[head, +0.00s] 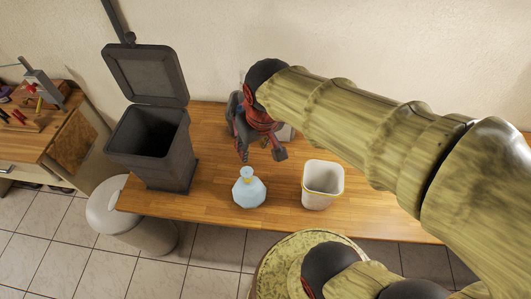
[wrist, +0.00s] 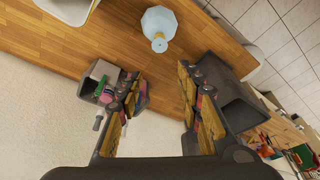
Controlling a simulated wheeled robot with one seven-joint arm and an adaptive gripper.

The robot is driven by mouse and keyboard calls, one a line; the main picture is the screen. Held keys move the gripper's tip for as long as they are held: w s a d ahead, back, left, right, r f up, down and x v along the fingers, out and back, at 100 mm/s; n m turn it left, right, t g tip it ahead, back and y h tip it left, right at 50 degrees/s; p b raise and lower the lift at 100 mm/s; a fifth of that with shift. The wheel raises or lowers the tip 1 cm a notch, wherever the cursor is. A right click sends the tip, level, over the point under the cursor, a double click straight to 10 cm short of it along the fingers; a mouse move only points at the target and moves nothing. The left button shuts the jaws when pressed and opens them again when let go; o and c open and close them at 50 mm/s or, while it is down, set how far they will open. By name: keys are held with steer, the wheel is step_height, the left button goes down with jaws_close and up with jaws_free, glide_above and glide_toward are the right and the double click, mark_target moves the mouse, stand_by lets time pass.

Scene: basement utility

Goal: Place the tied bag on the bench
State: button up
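The tied bag (head: 249,192) is pale blue with a yellow tie at its neck. It stands upright on the wooden bench (head: 218,214), near the front edge. It also shows at the top of the wrist view (wrist: 160,22). My gripper (head: 262,155) is over the bench, behind and above the bag, apart from it. In the wrist view my gripper (wrist: 164,92) has its fingers spread with nothing between them.
A dark bin (head: 150,140) with its lid raised stands left of the bag. A small white bin (head: 322,187) stands right of it. A grey container with coloured items (wrist: 102,78) is behind. A pale round bin (head: 130,220) is on the floor.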

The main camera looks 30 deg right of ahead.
steer(key=s+r+t, duration=0.2)
steer(key=s+r, duration=0.3)
steer(key=s, duration=0.2)
steer(key=shift+r, duration=0.2)
